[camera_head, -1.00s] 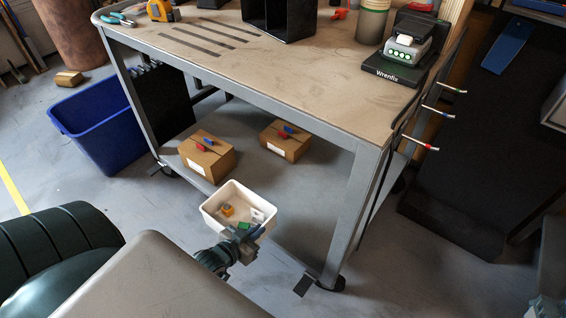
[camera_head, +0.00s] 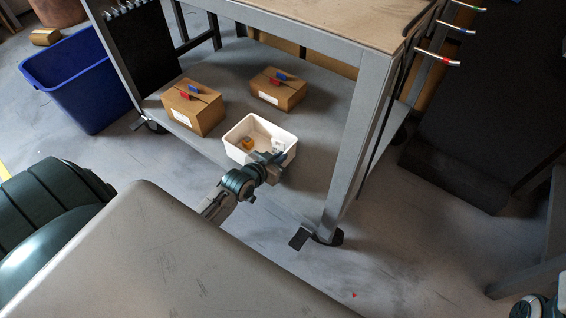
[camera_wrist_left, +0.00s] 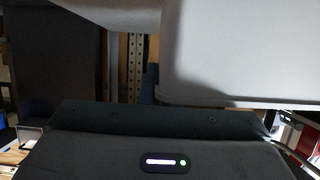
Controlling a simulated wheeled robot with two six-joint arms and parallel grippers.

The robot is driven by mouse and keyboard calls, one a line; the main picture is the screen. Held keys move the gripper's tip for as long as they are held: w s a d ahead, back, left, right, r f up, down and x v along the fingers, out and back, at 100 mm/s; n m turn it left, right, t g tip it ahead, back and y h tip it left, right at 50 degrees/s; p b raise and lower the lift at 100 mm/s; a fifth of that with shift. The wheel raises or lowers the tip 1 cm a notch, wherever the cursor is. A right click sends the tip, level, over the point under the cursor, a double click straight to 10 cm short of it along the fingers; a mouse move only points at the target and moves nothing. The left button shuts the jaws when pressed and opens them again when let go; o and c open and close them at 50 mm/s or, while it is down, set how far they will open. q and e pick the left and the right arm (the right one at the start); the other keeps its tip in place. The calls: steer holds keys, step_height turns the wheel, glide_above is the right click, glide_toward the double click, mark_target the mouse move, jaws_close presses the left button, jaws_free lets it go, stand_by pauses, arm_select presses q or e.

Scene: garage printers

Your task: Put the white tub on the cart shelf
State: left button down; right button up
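The white tub (camera_head: 237,134) is over the front part of the grey lower cart shelf (camera_head: 316,110), between the boxes and the near right leg. It looks upright. A small orange-yellow item and pale items show inside. I cannot tell whether its base touches the shelf. My left gripper (camera_head: 272,166) is at the tub's near right side, shut on its rim; the fingertips are partly hidden. In the left wrist view a large pale surface (camera_wrist_left: 240,50) fills the upper right, probably the tub close up. The right gripper's fingers are not in view; only part of that arm shows bottom right.
Two cardboard boxes (camera_head: 193,107) (camera_head: 277,88) with red and blue pieces on top stand on the shelf behind the tub. The cart's near right leg (camera_head: 352,150) and caster (camera_head: 325,236) stand to the right. A blue bin (camera_head: 75,75) is at left.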

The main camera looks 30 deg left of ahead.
arm_select(q)
steer(key=w+f+b, duration=0.1)
steer(key=f+b, duration=0.1)
steer(key=f, duration=0.1)
steer(key=shift+w+d, duration=0.2)
steer(key=shift+w, duration=0.2)
steer(key=shift+f+b, duration=0.35)
steer(key=shift+f, duration=0.05)
steer(key=shift+r, duration=0.1)
steer(key=c, duration=1.6)
jaws_free()
steer(key=shift+c, duration=0.2)
